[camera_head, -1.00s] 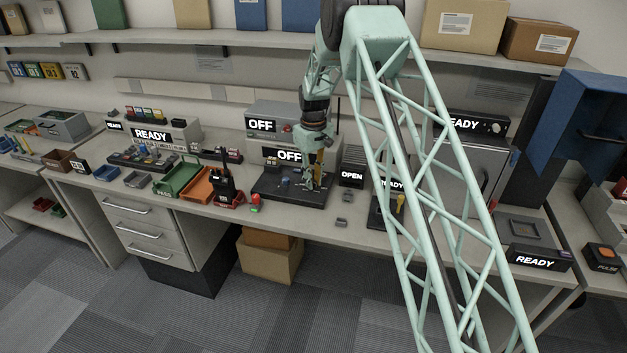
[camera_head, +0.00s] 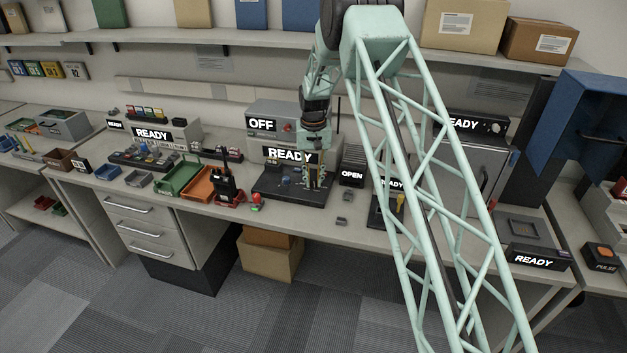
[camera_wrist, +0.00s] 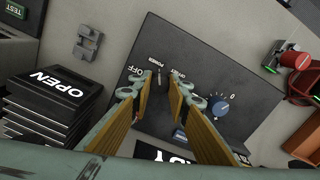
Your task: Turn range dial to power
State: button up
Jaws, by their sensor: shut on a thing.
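The test unit's dark sloped panel (camera_head: 285,192) sits below a grey display box reading READY (camera_head: 290,156). In the wrist view, the panel (camera_wrist: 185,50) carries the labels OFF, POWER and OFFSET around the fingertips, and a blue knob (camera_wrist: 218,106) marked 0 to the right. My gripper (camera_wrist: 167,88) has its yellowish fingers closed on the range dial, which is mostly hidden between the fingertips. POWER is printed just beyond them. The dial's pointer direction cannot be read clearly. In the head view, my gripper (camera_head: 314,183) is low over the panel's right part.
A box reading OFF (camera_head: 262,124) stands behind the display box. A black OPEN block (camera_head: 352,176) stands close right of the panel. A dark handset (camera_head: 225,180) in a red cradle and an orange tray (camera_head: 199,188) are on the left. Some bench shows in front.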

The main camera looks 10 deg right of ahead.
aim_at(313, 181)
dwell(0.4)
jog(key=o, duration=0.8)
jog(key=shift+o, duration=0.2)
jog(key=shift+r, duration=0.15)
notch_tip(313, 181, up, 12)
dwell(0.6)
